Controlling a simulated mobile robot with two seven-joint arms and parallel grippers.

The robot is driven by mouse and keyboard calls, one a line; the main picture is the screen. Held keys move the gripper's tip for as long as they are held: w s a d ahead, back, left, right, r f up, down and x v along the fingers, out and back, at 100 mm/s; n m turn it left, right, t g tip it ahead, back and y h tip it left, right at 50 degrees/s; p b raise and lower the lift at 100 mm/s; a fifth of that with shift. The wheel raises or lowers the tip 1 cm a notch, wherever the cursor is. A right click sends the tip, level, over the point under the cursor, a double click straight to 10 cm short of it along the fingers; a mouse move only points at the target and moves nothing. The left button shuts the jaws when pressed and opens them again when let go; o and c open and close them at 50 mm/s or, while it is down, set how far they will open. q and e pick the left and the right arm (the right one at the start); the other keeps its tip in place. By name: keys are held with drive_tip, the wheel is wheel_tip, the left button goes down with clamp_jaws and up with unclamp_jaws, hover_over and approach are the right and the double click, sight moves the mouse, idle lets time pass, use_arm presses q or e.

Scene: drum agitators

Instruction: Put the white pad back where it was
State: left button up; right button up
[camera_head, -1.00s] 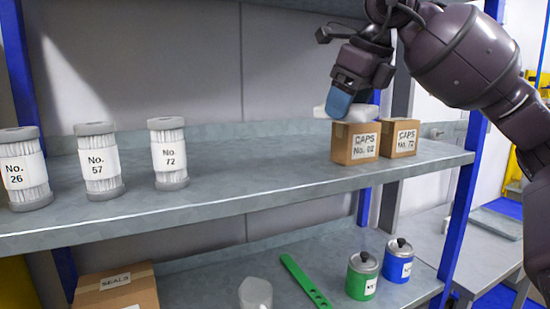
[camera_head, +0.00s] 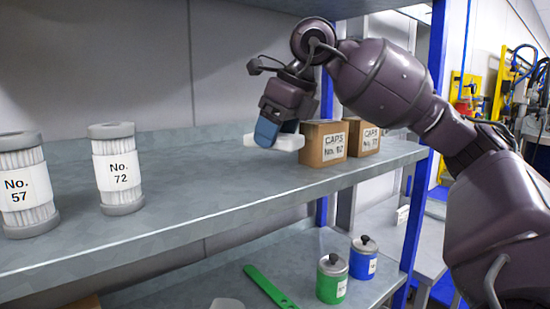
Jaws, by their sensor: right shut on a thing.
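The white pad (camera_head: 288,142) is a flat white block held level above the upper shelf (camera_head: 225,197), just left of the cardboard caps boxes. My right gripper (camera_head: 268,133), with blue fingers, is shut on it from above. The fingers hide part of the pad. I cannot tell whether the pad's underside touches the shelf. My left gripper is not in view.
Two caps boxes, No. 92 (camera_head: 325,145) and No. 72 (camera_head: 364,139), stand right of the pad. Filter cartridges No. 57 (camera_head: 24,188) and No. 72 (camera_head: 117,170) stand at left. The shelf between is clear. Below are a green can (camera_head: 332,279), a blue can (camera_head: 363,258) and a green bar (camera_head: 268,287).

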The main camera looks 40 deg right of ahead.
sight(276, 171)
drive_tip(key=shift+f, duration=2.15)
drive_tip(key=shift+f+b, duration=0.1)
drive_tip(key=shift+b, duration=0.25)
drive_tip(key=o, duration=0.6)
drive_tip(key=v, duration=1.2)
drive_tip(key=shift+p, duration=0.3)
